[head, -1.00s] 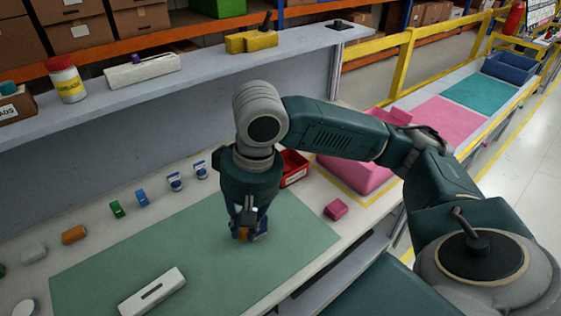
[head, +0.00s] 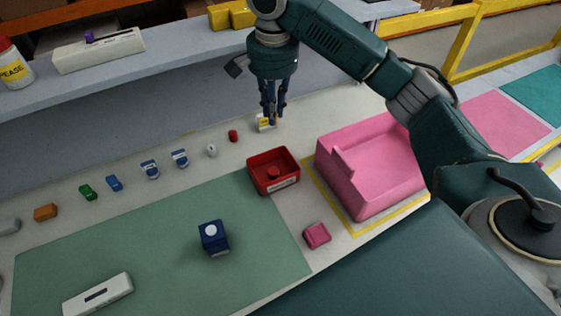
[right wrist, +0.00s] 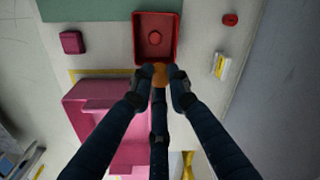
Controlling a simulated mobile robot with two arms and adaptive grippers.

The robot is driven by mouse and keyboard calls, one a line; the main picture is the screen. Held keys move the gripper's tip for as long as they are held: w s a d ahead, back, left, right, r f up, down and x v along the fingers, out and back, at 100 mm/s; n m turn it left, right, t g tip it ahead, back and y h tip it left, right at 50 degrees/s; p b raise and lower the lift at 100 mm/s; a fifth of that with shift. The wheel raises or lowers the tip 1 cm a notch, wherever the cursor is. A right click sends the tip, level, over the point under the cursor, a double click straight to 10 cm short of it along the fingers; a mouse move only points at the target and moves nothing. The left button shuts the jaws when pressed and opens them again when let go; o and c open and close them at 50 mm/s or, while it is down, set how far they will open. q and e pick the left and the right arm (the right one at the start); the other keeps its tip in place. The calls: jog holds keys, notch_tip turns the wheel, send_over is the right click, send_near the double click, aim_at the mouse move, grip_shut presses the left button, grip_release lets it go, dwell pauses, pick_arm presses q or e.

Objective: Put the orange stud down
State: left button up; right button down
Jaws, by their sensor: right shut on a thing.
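My right gripper (head: 271,114) is shut on the orange stud. The orange stud (right wrist: 160,75) shows between its fingertips in the right wrist view, close to the near edge of the red bin (right wrist: 137,40) in that picture. In the head view the gripper points down behind the red bin (head: 287,185), in front of a small white and yellow item (head: 263,126); the stud is mostly hidden by the fingers there. The blue block (head: 214,238) with a white round top stands on the green mat (head: 150,240). My left gripper is out of view.
A pink housing (head: 375,165) stands right of the red bin, with a small pink block (head: 316,235) in front. A white bar (head: 97,295) lies on the mat. Small coloured parts line the back of the table. A grey shelf (head: 170,75) runs behind. The mat's middle is mostly clear.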

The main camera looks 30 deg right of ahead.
jog(key=f+p, duration=0.1)
jog(key=f, duration=0.6)
jog(key=f+p, duration=0.1)
jog(key=f, duration=0.5)
jog(key=shift+s+a+f, duration=0.15)
jog(key=shift+a+f, duration=0.05)
jog(key=shift+f, duration=0.35)
notch_tip(320, 180, down, 4)
jog(key=shift+f+p, duration=0.25)
jog(key=shift+p, duration=0.3)
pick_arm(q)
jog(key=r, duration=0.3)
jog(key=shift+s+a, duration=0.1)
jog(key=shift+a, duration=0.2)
pick_arm(e)
jog(key=shift+a, duration=0.1)
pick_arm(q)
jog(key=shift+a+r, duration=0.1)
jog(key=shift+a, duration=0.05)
pick_arm(e)
jog(key=shift+f, duration=0.1)
